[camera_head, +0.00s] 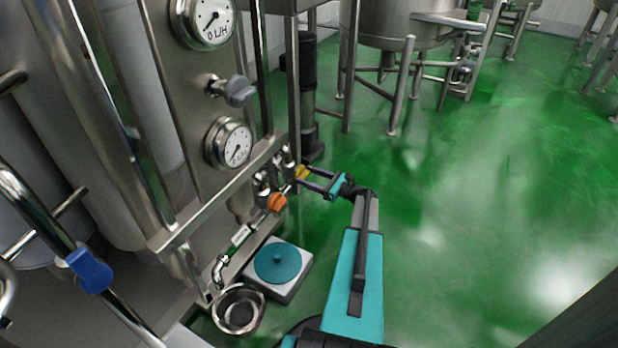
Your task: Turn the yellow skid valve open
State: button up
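The yellow valve handle (302,172) is on the skid's pipework, low at the right end of the steel frame. My gripper (304,176) reaches it from the right, with its two dark fingers spread apart. The fingertips are at the yellow handle, one on its upper side and one on its lower side. The handle is small here and partly covered by the fingers. I cannot tell whether the fingers touch it or have closed on it.
An orange valve handle (277,202) is just below left of the yellow one. Gauges (229,143) and a grey knob (238,91) are on the panel above. A scale with a teal plate (278,263) and a steel bowl (239,309) stand below. The green floor (480,200) to the right is clear.

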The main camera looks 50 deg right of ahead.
jog(key=shift+n, duration=0.3)
jog(key=shift+c, duration=0.3)
jog(key=n, duration=0.3)
jog(key=shift+a+f+n+b, duration=0.1)
jog(key=shift+a+n+b, duration=0.05)
jog(key=shift+n+b, duration=0.25)
jog(key=n+b, duration=0.1)
jog(key=n, duration=0.3)
jog(key=shift+a+f+n+b, duration=0.1)
jog(key=shift+n+b, duration=0.2)
jog(key=shift+b, duration=0.1)
jog(key=shift+s+f+n+b, duration=0.1)
jog(key=shift+n+b, duration=1.4)
jog(key=shift+n, duration=0.75)
jog(key=shift+f+n+b, duration=0.1)
jog(key=shift+n+b, duration=1.35)
jog(key=shift+n, duration=0.8)
jog(key=shift+r, duration=0.1)
jog(key=o, duration=0.9)
